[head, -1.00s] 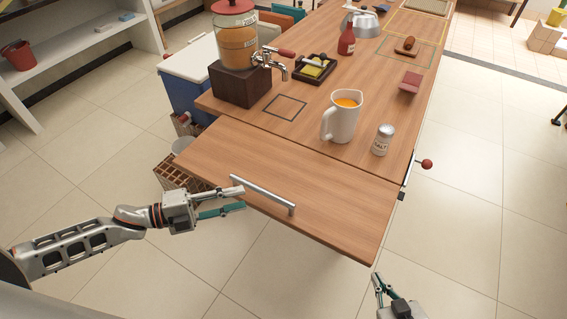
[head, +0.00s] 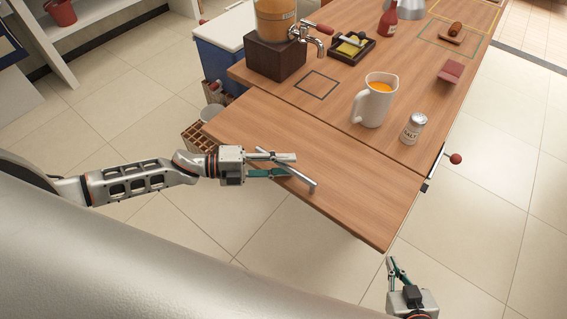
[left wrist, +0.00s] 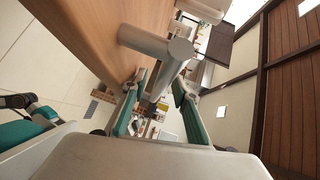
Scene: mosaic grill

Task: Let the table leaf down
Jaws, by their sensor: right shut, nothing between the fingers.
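The wooden table leaf (head: 330,185) is up, level with the table top, at the near end of the table. A grey bar handle (head: 301,181) sits on its near part. My left gripper (head: 290,165) is open at the handle, with its fingers apart. In the left wrist view the handle (left wrist: 150,42) lies close ahead and partly between the fingers; I cannot tell whether they touch it. A red-knobbed lever (head: 455,158) sticks out at the table's right side, near the leaf joint. My right gripper (head: 395,267) is shut and empty, off the leaf's near right corner.
On the table top near the joint stand a white jug (head: 371,105) of orange drink and a salt shaker (head: 413,128). A drink dispenser on a dark block (head: 275,57) stands farther left. A brown crate (head: 197,136) sits on the floor left of the leaf. The floor at right is clear.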

